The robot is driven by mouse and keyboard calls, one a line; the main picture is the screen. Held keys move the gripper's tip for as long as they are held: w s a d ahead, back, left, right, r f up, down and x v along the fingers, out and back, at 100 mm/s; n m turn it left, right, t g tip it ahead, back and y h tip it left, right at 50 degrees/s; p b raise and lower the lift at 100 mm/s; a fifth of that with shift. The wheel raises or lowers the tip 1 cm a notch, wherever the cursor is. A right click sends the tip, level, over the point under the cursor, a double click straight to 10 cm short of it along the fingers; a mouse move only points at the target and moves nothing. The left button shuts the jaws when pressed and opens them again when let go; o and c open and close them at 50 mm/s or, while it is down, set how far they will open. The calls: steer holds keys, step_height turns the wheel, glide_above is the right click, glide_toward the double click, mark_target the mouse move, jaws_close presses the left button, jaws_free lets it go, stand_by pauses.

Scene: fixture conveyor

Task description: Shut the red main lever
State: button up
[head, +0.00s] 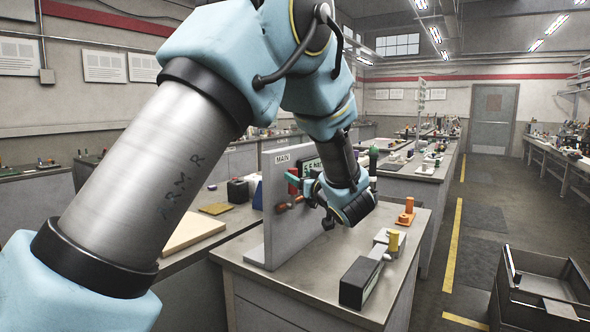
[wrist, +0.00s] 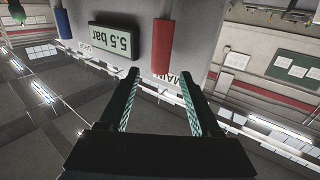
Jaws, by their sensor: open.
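In the head view the red grip (head: 294,182) shows below the MAIN label, partly covered by my gripper. My gripper (wrist: 160,76) is open and empty. In the wrist view its two fingers lie either side of the line of the red grip, whose end shows just beyond the fingertips. Whether they touch the lever cannot be told.
A display (wrist: 116,43) reading 5.5 bar and a blue grip (wrist: 62,22) are beside the lever. A black box (head: 360,283) and an orange fixture (head: 405,218) stand on the bench.

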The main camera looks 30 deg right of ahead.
mark_target(295, 173)
steer(key=shift+w+d+p, duration=0.2)
steer(key=shift+w+p, duration=0.25)
steer(key=shift+w, duration=1.6)
jaws_close()
